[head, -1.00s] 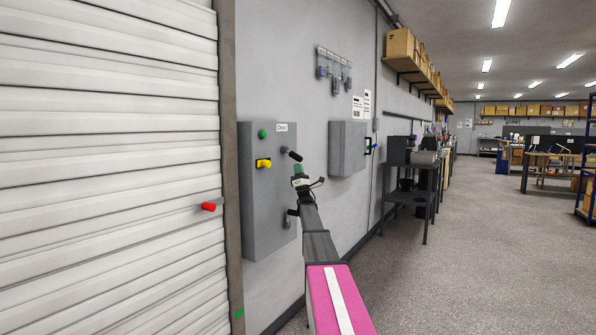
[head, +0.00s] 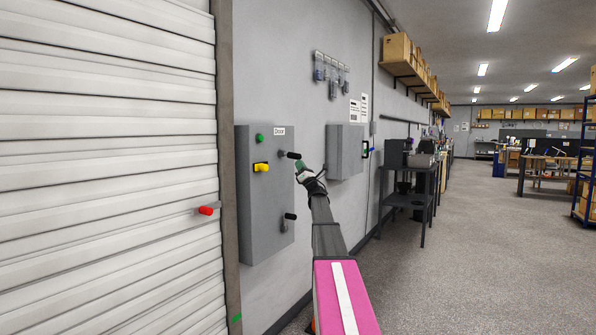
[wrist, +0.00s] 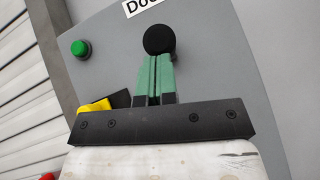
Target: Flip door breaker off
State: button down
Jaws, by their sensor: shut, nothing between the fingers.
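A grey panel box (head: 262,215) with a "Door" label (head: 279,132) hangs on the wall right of the roll-up door. Its front has a green button (head: 260,137), a yellow switch (head: 261,167), an upper black-tipped handle (head: 293,155) and a lower black-tipped handle (head: 290,216). I cannot tell for certain which one is the breaker. My gripper (head: 300,164) is shut and empty, its green fingertips just below and right of the upper handle's tip. In the wrist view the fingertips (wrist: 153,60) point at a round black knob (wrist: 159,40); contact is unclear.
The white roll-up door (head: 110,170) with a red handle (head: 206,211) is at left. A second grey box (head: 344,150) is on the wall to the right, beyond my arm. A dark stand (head: 408,190) stands farther along.

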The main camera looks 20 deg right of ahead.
notch_tip(320, 180, up, 7)
jog(key=n+g, duration=0.1)
jog(key=g, duration=0.1)
jog(key=shift+s+d+f+y, duration=0.2)
jog(key=shift+s+d+y, duration=0.05)
jog(key=shift+s+y, duration=0.05)
dwell(0.3)
jog(key=shift+r, duration=0.1)
dwell(0.4)
jog(key=s+r+v, duration=0.1)
jog(key=v, duration=1.2)
jog(key=shift+r, duration=0.2)
jog(key=shift+s+d, duration=0.1)
jog(key=shift+d, duration=0.05)
